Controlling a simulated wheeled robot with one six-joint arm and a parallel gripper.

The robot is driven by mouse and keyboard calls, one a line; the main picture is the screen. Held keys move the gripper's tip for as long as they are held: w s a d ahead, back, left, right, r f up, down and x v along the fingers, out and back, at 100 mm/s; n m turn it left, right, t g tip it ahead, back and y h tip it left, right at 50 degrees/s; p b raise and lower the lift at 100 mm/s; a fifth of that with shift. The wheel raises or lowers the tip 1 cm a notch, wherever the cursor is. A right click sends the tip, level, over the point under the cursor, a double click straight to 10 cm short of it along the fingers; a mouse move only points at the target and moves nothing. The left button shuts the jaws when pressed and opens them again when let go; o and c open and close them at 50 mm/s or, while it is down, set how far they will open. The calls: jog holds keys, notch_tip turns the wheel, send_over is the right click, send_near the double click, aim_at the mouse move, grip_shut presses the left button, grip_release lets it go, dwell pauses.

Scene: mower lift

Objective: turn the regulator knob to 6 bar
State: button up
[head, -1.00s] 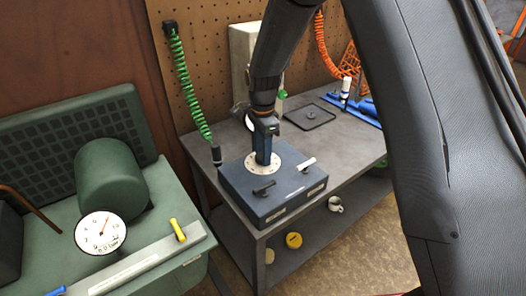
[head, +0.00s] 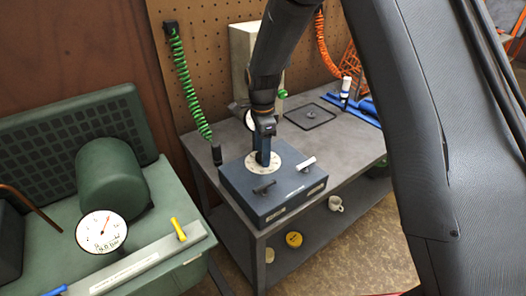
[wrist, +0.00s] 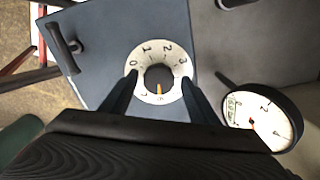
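The regulator knob is the dark round knob (wrist: 159,76) at the centre of a white numbered dial (head: 264,163). The dial sits on top of a dark blue box (head: 285,205) on the grey bench. In the wrist view, an orange mark on the knob points toward the bottom of the dial, just right of the 7; the figure at its tip is unclear. My gripper (wrist: 158,84) is open over the dial, with a finger on each side of the knob and gaps between. Part of the dial's right side is hidden by a finger.
A round gauge (wrist: 262,118) with an orange needle stands beside the box, partly behind my gripper in the head view. A larger gauge (head: 101,232) is on the green compressor at left.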

dwell(0.3)
notch_tip(320, 180, up, 8)
jog(key=shift+f+b, duration=0.15)
jog(key=shift+b, duration=1.05)
jog(key=s+d+f+n, duration=0.1)
jog(key=s+d+n, duration=0.6)
jog(key=s, duration=0.4)
jog(key=s+d+f+n+t, duration=0.1)
jog(key=s+d+n, duration=0.7)
jog(key=s+d, duration=0.2)
jog(key=shift+s+d, duration=0.15)
jog(key=shift+s, duration=0.75)
